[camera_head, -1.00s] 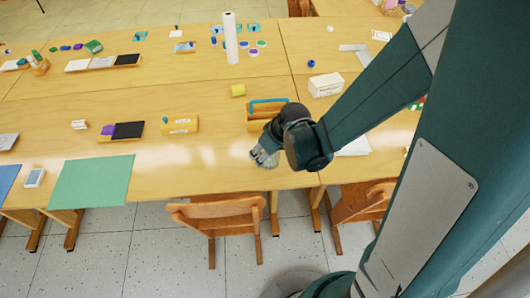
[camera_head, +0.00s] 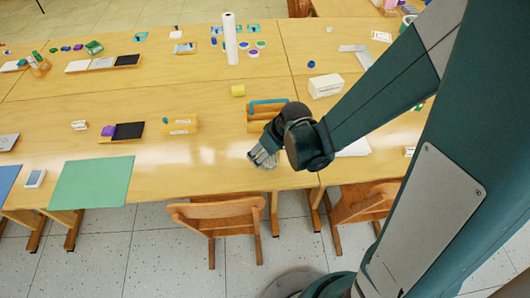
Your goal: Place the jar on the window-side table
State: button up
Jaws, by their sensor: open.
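My gripper (camera_head: 256,160) is open above the near edge of the long wooden table (camera_head: 215,170), left of my dark wrist. A small pale, glassy thing (camera_head: 270,166) shows just behind and beside its fingers. It may be the jar, but it is partly hidden, and I cannot tell whether the fingers touch it. I cannot tell from this view which table is the window-side one.
A wooden caddy with a blue handle (camera_head: 268,106) stands just behind my wrist. A white box (camera_head: 326,85), a yellow block (camera_head: 238,90) and a paper roll (camera_head: 230,40) stand farther back. A green sheet (camera_head: 92,182) lies left. A chair (camera_head: 220,215) stands at the near edge.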

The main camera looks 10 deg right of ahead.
jog(key=p+v, duration=0.3)
jog(key=v, duration=0.8)
dwell(0.3)
jog(key=shift+r, duration=0.1)
jog(key=shift+r, duration=0.1)
dwell(0.6)
jog(key=s+d+r+m+t+h, duration=0.1)
jog(key=s+d+r+m, duration=0.2)
jog(key=r, duration=0.6)
jog(key=s+d+r+m+t+h, duration=0.1)
jog(key=s+d+r+m+t, duration=0.1)
jog(key=s+d+r+m, duration=0.2)
jog(key=s+d+r, duration=0.3)
jog(key=d+r, duration=0.2)
jog(key=d, duration=0.1)
jog(key=shift+s+r+t+h, duration=0.25)
jog(key=shift+s+t+h, duration=0.05)
jog(key=shift+h, duration=0.1)
jog(key=shift+f, duration=0.1)
